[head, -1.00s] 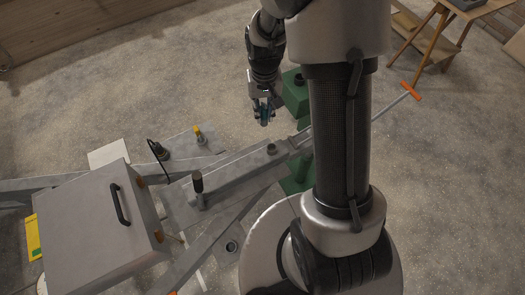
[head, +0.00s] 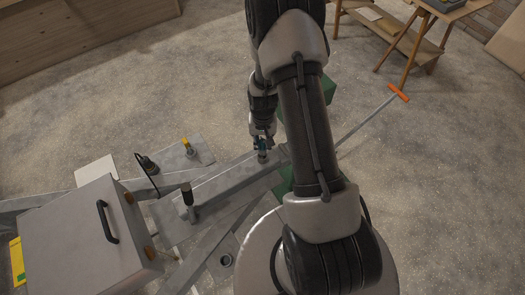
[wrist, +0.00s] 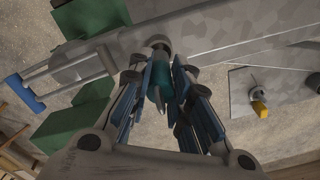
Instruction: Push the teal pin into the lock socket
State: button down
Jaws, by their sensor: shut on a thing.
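My gripper (head: 263,143) points down over the grey metal drawbar and is shut on the teal pin. In the wrist view the teal pin (wrist: 158,78) stands between my two fingers (wrist: 160,88), its far end at the round grey lock socket (wrist: 160,43). The socket (head: 262,158) also shows in the head view, right below my fingertips. The pin lines up closely with it, but I cannot tell whether the tip is inside the opening or just above it.
A black-handled post (head: 187,193) and a yellow-capped knob (head: 187,146) stand to the left. A grey box (head: 80,240) with a black handle is at lower left. Green blocks (wrist: 75,127) flank the drawbar. An orange T-handle (head: 398,92) lies right.

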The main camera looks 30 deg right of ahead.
aim_at(263, 150)
jog(key=shift+f+b, duration=0.55)
jog(key=shift+f, duration=1.6)
jog(key=shift+f, duration=0.1)
jog(key=c, duration=1.9)
grip_release()
jog(key=shift+f, duration=0.1)
jog(key=shift+c, duration=0.2)
jog(key=o, duration=0.5)
jog(key=shift+c, duration=0.2)
